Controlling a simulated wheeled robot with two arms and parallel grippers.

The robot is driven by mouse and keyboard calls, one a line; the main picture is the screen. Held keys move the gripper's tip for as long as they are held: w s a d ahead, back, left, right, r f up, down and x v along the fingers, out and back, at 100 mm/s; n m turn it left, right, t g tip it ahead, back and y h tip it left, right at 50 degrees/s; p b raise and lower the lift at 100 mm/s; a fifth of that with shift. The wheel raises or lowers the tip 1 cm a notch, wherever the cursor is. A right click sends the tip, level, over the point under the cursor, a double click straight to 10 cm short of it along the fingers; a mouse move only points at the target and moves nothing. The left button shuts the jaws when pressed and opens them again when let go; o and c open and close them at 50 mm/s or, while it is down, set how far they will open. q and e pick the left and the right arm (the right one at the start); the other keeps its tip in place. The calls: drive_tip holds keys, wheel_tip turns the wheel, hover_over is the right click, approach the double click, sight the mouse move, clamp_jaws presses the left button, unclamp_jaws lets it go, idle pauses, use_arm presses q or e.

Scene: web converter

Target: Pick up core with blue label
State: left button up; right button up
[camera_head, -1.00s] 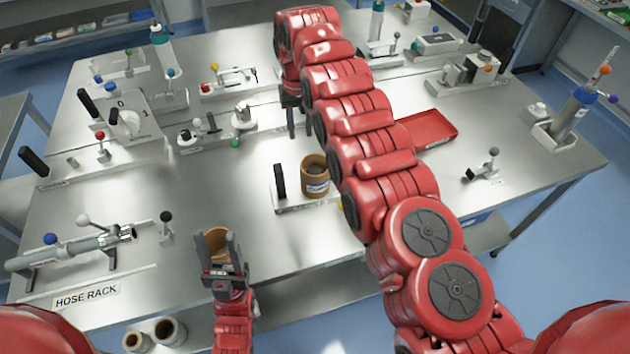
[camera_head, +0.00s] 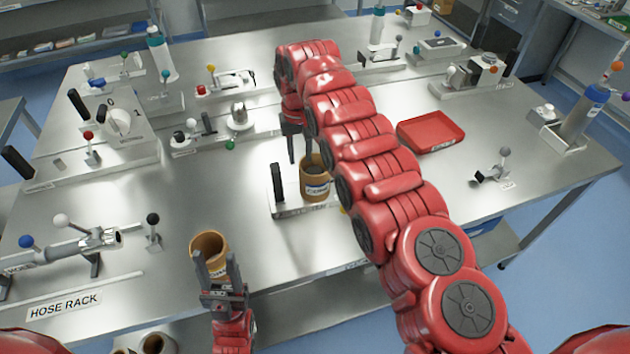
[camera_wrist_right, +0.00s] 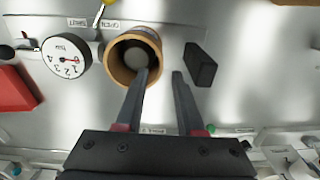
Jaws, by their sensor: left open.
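A tan core (camera_head: 316,187) with a blue-and-white label stands upright on a metal base beside a black upright plate. My right gripper (camera_head: 300,158) points down just behind its rim. In the right wrist view the core (camera_wrist_right: 120,76) shows its open top; the fingers of the right gripper (camera_wrist_right: 161,72) are spread, one overlapping the rim. Whether it touches cannot be told. A second tan core (camera_head: 208,242) is at the front left, at the open fingertips of my left gripper (camera_head: 215,257); its label is mostly hidden.
A red tray (camera_head: 431,131) lies right of my right arm. The hose rack (camera_head: 65,305) with a metal tube is at the left. More cores (camera_head: 155,344) show below the front edge. A gauge (camera_wrist_right: 66,57) sits beside the core. The table between the two cores is clear.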

sight(300, 163)
drive_tip(key=shift+f+p, duration=0.35)
drive_tip(key=shift+p, duration=0.05)
wheel_tip(300, 163, down, 2)
drive_tip(key=shift+a+f+p, duration=0.1)
drive_tip(key=shift+p, duration=0.35)
drive_tip(key=shift+f, duration=0.25)
clamp_jaws()
idle(0.5)
